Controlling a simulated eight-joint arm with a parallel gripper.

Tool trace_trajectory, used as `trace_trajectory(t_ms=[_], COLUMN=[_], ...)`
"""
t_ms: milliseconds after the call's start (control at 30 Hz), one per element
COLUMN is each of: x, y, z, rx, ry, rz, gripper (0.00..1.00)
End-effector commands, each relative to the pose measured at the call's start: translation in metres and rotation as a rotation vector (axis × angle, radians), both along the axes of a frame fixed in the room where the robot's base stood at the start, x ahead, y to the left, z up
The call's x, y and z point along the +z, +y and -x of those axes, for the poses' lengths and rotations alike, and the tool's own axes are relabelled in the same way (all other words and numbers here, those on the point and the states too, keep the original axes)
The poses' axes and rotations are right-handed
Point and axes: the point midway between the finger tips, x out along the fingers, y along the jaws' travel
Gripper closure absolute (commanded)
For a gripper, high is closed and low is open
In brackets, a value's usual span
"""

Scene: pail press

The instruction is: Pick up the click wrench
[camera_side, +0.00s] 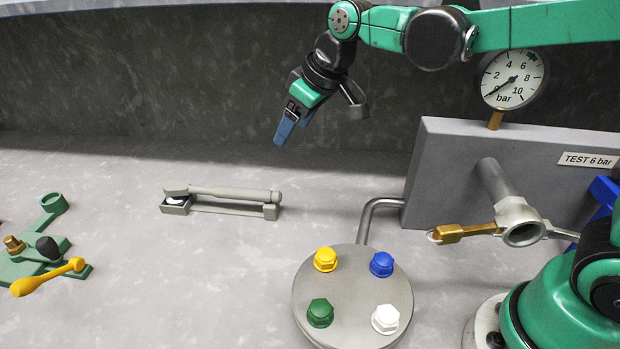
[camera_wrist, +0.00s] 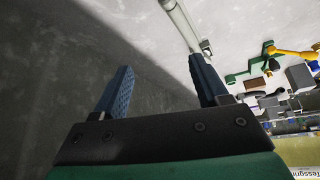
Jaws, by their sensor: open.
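The click wrench (camera_side: 235,191) appears to be the long grey-green bar lying level on a low rack (camera_side: 228,208) on the bench, left of centre in the side view. Its broader head is at the left over a small dark block. My gripper (camera_side: 288,132) is open and empty, above and to the right of the wrench, its blue fingers pointing down and left. In the wrist view, my gripper's two blue fingers (camera_wrist: 160,66) are spread apart. A pale bar (camera_wrist: 180,22), seemingly the wrench or its rack, runs beyond the right finger, which hides part of it.
A round grey lid (camera_side: 352,295) with coloured caps stands at the front. A grey block (camera_side: 440,170) with a pressure gauge (camera_side: 513,78) and a brass-ended lever (camera_side: 465,232) stands right. A green fixture with a yellow handle (camera_side: 48,278) is left. The bench around the rack is clear.

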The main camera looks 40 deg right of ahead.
Motion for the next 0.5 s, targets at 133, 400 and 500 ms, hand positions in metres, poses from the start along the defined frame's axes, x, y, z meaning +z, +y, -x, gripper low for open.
trace_trajectory(t_ms=[133, 400, 500], x=[-0.019, -0.072, -0.085], y=[0.031, 0.081, 0.091], z=[-0.043, -0.089, -0.095], rx=[0.134, 0.342, 0.385], ry=[0.035, 0.084, 0.092], rz=[0.012, 0.027, 0.028], gripper=[0.33, 0.33, 0.33])
